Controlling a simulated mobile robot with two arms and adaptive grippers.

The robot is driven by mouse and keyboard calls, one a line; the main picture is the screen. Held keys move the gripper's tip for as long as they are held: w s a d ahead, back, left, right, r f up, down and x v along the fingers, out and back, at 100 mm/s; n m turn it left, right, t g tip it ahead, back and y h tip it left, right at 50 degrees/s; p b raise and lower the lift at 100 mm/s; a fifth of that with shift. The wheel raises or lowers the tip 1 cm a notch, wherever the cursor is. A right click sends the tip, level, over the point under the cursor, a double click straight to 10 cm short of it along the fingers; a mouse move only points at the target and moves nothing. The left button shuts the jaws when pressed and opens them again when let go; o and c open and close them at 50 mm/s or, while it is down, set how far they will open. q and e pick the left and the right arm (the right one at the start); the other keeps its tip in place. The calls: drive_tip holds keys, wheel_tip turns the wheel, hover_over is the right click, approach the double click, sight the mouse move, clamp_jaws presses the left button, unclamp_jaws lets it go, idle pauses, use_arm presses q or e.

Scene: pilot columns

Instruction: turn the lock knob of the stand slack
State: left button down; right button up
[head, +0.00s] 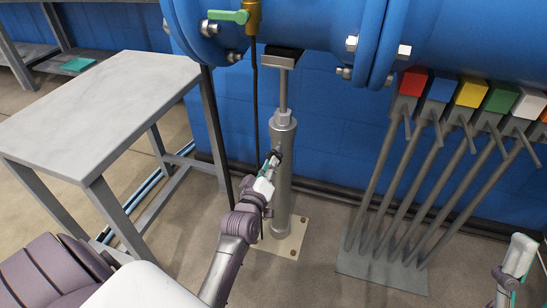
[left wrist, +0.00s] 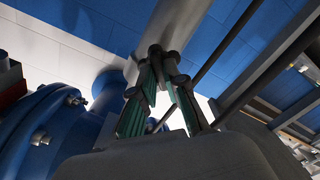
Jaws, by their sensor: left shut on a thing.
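The stand (head: 284,185) is a grey upright cylinder with a thinner rod on top. It rises from a pale bolted base plate (head: 290,240) to a dark pad under the blue pipe. My left gripper (head: 273,157) is at the left side of the cylinder, at mid height. In the left wrist view, the green-padded fingers (left wrist: 158,62) close in on the small dark lock knob (left wrist: 155,49) on the stand's tube. The gripper is shut on the knob, which the fingers largely hide. My right gripper (head: 506,281) is low at the right edge, away from the stand; its jaws are unclear.
A grey table (head: 110,105) stands at the left. A rack of slanted posts with coloured caps (head: 412,82) stands at the right on a grey plate (head: 380,270). A dark hose (head: 256,110) hangs from a green-handled valve (head: 232,16) just left of the stand. The blue pipe (head: 300,20) runs overhead.

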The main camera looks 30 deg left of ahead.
use_arm(q)
drive_tip(key=shift+n+p, duration=0.55)
drive_tip(key=shift+n, duration=0.45)
drive_tip(key=c, duration=1.1)
unclamp_jaws()
use_arm(e)
drive_tip(key=w+f+g, duration=0.1)
drive_tip(key=w, duration=0.1)
drive_tip(key=w+f+g+h, duration=0.1)
drive_tip(key=shift+w+a+f+g, duration=0.25)
drive_tip(key=shift+w+f+g, duration=0.05)
use_arm(q)
drive_tip(key=shift+p+v, duration=1.7)
drive_tip(key=shift+v, duration=2.3)
use_arm(e)
drive_tip(key=w+d+f+g+h, duration=0.1)
drive_tip(key=w+f+g+h, duration=0.2)
drive_tip(key=f+g, duration=0.6)
drive_tip(key=shift+w+f, duration=0.3)
drive_tip(key=shift+f, duration=1.75)
use_arm(q)
drive_tip(key=o, duration=0.5)
